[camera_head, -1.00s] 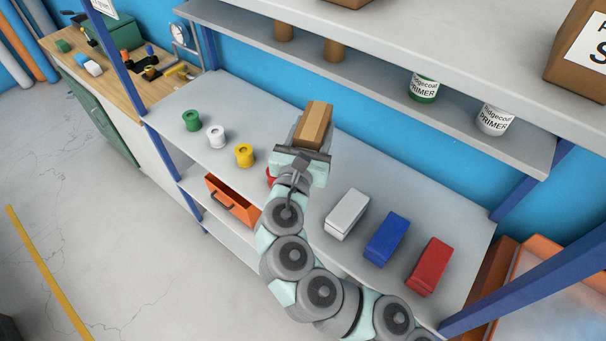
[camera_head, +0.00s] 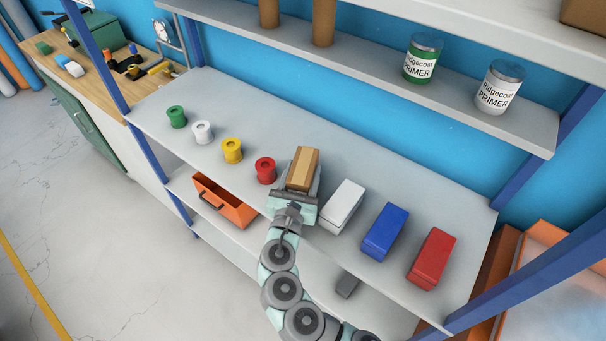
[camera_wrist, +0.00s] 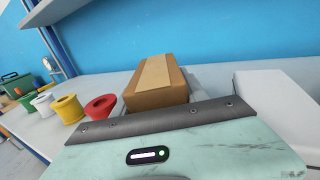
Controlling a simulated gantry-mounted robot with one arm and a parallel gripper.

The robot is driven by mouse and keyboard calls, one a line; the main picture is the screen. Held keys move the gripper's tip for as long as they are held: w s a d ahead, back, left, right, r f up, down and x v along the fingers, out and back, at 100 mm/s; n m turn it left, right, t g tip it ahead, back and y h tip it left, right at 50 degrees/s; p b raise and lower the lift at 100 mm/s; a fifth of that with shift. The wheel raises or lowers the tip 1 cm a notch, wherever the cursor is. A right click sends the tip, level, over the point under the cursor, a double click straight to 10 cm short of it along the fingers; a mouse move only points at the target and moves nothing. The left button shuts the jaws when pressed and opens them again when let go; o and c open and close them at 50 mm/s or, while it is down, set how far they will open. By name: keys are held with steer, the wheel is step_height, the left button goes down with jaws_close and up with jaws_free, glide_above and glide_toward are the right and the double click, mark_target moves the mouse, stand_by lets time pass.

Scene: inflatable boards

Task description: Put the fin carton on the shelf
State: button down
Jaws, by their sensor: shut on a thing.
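The fin carton (camera_head: 303,167) is a small brown cardboard box with a lighter tape strip along its top. My gripper (camera_head: 294,196) is shut on its near end. The carton is over the middle grey shelf (camera_head: 385,185), between the red spool (camera_head: 265,171) and the white box (camera_head: 344,205). It looks low, but I cannot tell whether it touches the shelf. In the wrist view the carton (camera_wrist: 158,82) lies just beyond the dark edge of my gripper (camera_wrist: 160,118), which hides its lower near part.
Yellow (camera_head: 232,150), white (camera_head: 202,132) and green (camera_head: 176,117) spools stand to the left. Blue (camera_head: 385,231) and red (camera_head: 431,258) boxes stand to the right. Primer cans (camera_head: 423,58) are on the shelf above. The board behind the carton is clear. An orange bin (camera_head: 223,200) sits below.

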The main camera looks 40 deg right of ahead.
steer(key=shift+f, duration=0.1)
steer(key=c, duration=0.6)
jaws_free()
steer(key=shift+a, duration=0.1)
steer(key=p+v, duration=0.1)
steer(key=v, duration=1)
steer(key=shift+s+a+p, duration=0.25)
steer(key=shift+a+p, duration=0.05)
